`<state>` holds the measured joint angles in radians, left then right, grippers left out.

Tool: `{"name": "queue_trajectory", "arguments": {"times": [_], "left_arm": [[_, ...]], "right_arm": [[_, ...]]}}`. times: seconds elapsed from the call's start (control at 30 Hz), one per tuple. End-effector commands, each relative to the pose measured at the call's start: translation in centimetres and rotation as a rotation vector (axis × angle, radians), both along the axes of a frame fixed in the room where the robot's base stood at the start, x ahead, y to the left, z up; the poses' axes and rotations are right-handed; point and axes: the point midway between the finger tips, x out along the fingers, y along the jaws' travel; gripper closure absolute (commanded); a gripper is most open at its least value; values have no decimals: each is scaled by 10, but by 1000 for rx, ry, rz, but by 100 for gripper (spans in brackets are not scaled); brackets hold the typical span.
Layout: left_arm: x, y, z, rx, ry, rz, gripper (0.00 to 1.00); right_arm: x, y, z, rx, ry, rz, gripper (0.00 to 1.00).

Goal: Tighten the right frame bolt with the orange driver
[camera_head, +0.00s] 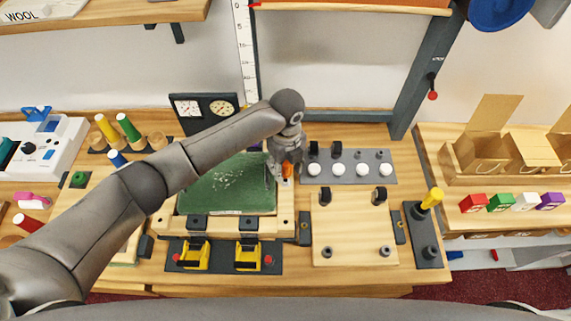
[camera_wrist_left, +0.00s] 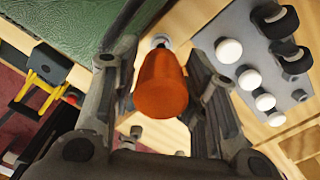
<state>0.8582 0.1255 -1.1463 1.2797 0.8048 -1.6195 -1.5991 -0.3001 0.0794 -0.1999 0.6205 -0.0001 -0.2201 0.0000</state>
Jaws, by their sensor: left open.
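The orange driver (camera_head: 287,169) stands at the right rail of the wooden frame (camera_head: 285,217) around the green panel (camera_head: 232,187). In the left wrist view the driver's orange handle (camera_wrist_left: 162,85) points toward the camera, with a grey metal part (camera_wrist_left: 159,41) at its far end. My left gripper (camera_head: 281,172) is over the driver. Its fingers are open on both sides of the handle, with gaps visible in the left wrist view (camera_wrist_left: 163,70). The right frame bolt cannot be made out; the driver and gripper cover that area. My right gripper is out of view.
A grey strip (camera_head: 378,173) with white knobs lies right of the frame, close to the gripper. A wooden board (camera_head: 355,230) with black clips lies in front of it. Yellow clamps (camera_head: 193,256) stand before the frame. Twin gauges (camera_head: 205,108) stand behind. My left arm crosses the left bench.

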Motion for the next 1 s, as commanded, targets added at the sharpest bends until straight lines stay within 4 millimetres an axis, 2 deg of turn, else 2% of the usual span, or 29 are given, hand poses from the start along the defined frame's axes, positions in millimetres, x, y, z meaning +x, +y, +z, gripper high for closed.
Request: {"name": "queue_trajectory", "arguments": {"times": [0.6,0.77,1.0], "left_arm": [[-1,-2,0,0,3,786,59],[-1,-1,0,0,1,897,59],[0,-1,0,1,1,907,60]], "right_arm": [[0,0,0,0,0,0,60],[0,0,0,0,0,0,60],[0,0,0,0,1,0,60]]}}
